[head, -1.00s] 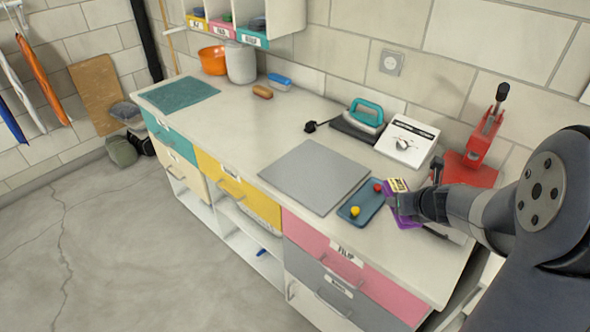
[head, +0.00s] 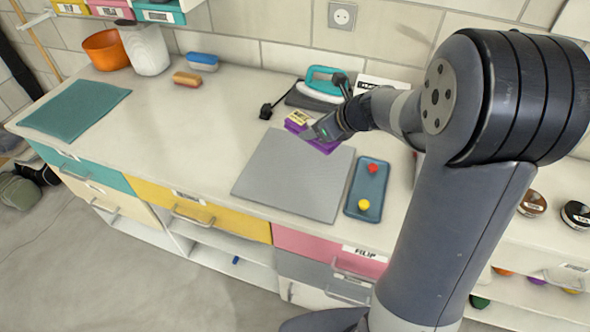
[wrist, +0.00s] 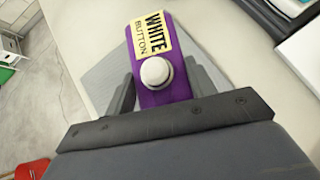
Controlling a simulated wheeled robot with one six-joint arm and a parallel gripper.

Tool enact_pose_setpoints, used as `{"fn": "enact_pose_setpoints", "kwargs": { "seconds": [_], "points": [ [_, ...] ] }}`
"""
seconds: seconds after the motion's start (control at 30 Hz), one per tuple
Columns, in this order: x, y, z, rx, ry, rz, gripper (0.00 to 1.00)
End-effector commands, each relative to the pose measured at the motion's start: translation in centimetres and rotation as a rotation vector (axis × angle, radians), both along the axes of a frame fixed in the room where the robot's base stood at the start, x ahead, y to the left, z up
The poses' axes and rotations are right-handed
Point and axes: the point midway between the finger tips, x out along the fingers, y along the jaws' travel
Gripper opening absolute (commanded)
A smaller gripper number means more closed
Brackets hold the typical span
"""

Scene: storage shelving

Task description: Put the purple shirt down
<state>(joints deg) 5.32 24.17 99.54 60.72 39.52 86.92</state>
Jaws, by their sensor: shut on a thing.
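The purple shirt (head: 322,146) shows as a small purple piece with a yellow label reading "WHITE BUTTON" and a round white button. It shows close up in the wrist view (wrist: 180,90). My gripper (head: 314,132) is shut on it, with one dark finger on each side in the wrist view (wrist: 163,92). In the head view the shirt overlaps the back edge of the grey mat (head: 285,180). I cannot tell how high it is above the counter. My fingers hide part of it.
A blue tray (head: 359,195) with a red and a yellow ball lies right of the mat. An iron (head: 322,84) stands behind the shirt. A brush (head: 187,79), a blue-lidded box (head: 202,61) and a teal mat (head: 75,110) are left. The counter (head: 190,125) between is clear.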

Motion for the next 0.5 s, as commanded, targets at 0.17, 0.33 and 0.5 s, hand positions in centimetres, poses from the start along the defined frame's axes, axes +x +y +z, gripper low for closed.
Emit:
{"fn": "enact_pose_setpoints", "kwargs": {
  "seconds": [0.17,0.33,0.5],
  "points": [
    [-0.7,2.4,-0.1,-0.009,0.001,0.213,0.28],
    [-1.5,3.5,0.1,-0.018,0.01,0.347,0.28],
    [-2.0,3.8,-0.2,-0.023,0.018,0.403,0.28]
  ]
}}
